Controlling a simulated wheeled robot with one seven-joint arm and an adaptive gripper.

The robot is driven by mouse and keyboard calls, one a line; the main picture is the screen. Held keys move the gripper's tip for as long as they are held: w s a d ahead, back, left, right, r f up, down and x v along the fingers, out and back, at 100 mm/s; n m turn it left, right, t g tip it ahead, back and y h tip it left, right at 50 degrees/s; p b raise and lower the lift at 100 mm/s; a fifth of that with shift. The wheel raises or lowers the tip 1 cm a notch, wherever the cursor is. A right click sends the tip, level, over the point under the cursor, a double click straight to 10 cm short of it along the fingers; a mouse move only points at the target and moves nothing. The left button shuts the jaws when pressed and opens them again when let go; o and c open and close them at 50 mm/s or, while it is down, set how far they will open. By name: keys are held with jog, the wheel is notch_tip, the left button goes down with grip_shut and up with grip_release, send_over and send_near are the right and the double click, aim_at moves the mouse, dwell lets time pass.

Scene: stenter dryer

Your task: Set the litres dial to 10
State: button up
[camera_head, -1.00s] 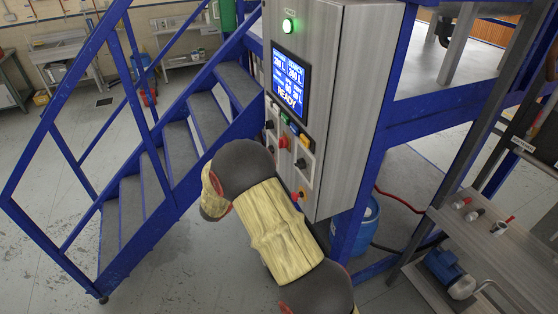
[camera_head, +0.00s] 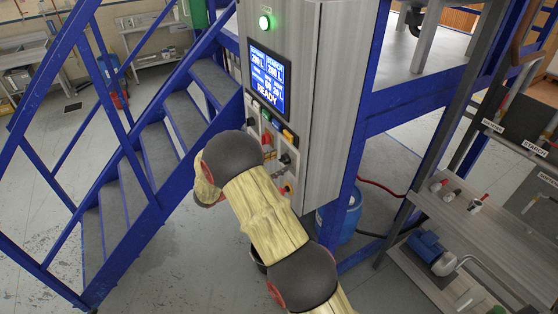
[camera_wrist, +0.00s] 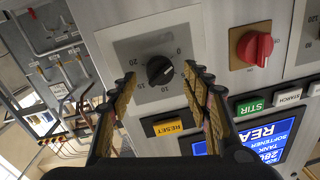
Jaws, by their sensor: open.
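The litres dial (camera_wrist: 160,70) is a round black knob on a grey plate with a printed scale to 20, in the middle of the wrist view. I cannot clearly read its setting. My gripper (camera_wrist: 160,77) is open, with one finger on each side of the dial; whether they touch it I cannot tell. In the head view a black knob (camera_head: 285,159), apparently this dial, shows on the panel below the yellow button, while my gripper is mostly hidden behind my arm.
Close by are a red knob (camera_wrist: 254,47), a yellow RESET button (camera_wrist: 168,127), a green STIR button (camera_wrist: 249,106) and a screen (camera_head: 267,80) reading READY. Blue-railed stairs (camera_head: 130,175) stand left of the cabinet (camera_head: 335,100). A shelf (camera_head: 455,215) stands right.

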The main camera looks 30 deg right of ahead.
jog(key=shift+d, duration=0.8)
jog(key=c, duration=0.3)
jog(key=shift+w, duration=0.1)
jog(key=c, duration=0.8)
jog(key=shift+c, duration=0.3)
